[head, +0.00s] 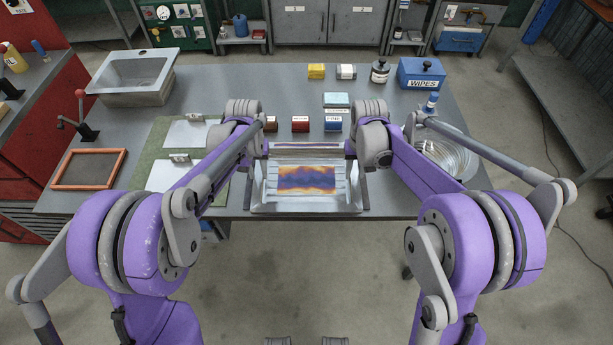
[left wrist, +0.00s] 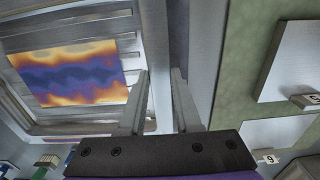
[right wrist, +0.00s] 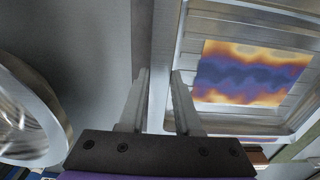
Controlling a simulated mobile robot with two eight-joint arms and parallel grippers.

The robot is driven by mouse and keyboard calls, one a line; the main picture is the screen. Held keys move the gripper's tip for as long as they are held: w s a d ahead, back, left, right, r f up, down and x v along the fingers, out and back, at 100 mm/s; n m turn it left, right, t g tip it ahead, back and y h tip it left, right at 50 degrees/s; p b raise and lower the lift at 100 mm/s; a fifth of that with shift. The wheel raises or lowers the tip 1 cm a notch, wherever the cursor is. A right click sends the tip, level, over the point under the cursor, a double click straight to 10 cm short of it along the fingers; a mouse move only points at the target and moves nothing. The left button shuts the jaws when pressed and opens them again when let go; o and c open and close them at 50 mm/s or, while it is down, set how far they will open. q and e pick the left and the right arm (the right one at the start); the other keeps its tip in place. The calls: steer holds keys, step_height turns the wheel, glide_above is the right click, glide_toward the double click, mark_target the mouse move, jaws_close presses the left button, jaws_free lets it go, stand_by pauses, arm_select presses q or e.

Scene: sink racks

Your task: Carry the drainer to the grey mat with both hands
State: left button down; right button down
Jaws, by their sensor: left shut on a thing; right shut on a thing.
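The drainer (head: 258,200) is a shiny metal tray with raised side rims and an orange and purple patterned panel inside. It is at the front middle of the grey table, close to the front edge. Its left part shows in the left wrist view (left wrist: 100,42) and its right part in the right wrist view (right wrist: 225,28). My left gripper (left wrist: 161,80) is shut on one side rim and my right gripper (right wrist: 159,80) on the opposite rim. I cannot tell whether the drainer touches the table. I cannot make out a distinct grey mat.
A green mat (head: 158,143) with pale numbered plates lies left of the drainer. An orange-framed dark panel (head: 88,170) is further left. A round clear bowl (head: 440,155) stands at right.

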arm_select(q)
steer(key=c, duration=1.1)
jaws_free()
steer(key=shift+s+f, duration=0.2)
steer(key=shift+f, duration=0.4)
arm_select(e)
steer(key=c, duration=1.1)
jaws_free()
steer(key=shift+s+f, duration=0.2)
steer(key=shift+f, duration=0.4)
arm_select(q)
steer(key=shift+o, duration=1.4)
steer(key=shift+r, duration=0.25)
arm_select(e)
steer(key=shift+o, duration=1.4)
steer(key=shift+r, duration=0.25)
arm_select(q)
steer(key=shift+o, duration=1.1)
arm_select(e)
steer(key=shift+o, duration=1.1)
arm_select(q)
steer(key=shift+w, duration=0.1)
arm_select(e)
steer(key=shift+w, duration=0.1)
arm_select(q)
step_height(320, 180, up, 12)
arm_select(e)
step_height(320, 180, up, 12)
